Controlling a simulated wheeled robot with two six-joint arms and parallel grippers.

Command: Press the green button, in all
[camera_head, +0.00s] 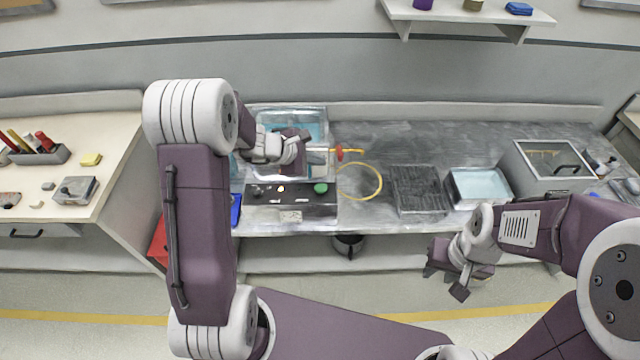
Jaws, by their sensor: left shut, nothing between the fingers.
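The green button (321,188) is a round cap on the right part of a dark control panel (300,208) at the front of the bench. My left gripper (318,153) is shut and empty. It appears above and slightly behind the button, apart from it in the picture; its height over the bench is hard to tell. The button is in plain sight. My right gripper (445,282) is open and empty, low in front of the bench and well to the right of the panel.
A sink (290,112) lies behind my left gripper. A yellow ring (380,182) stands right of the panel, near a red-and-yellow part (345,153). Further right are a dark ribbed tray (420,190), a light-blue basin (482,186) and a grey box (545,168).

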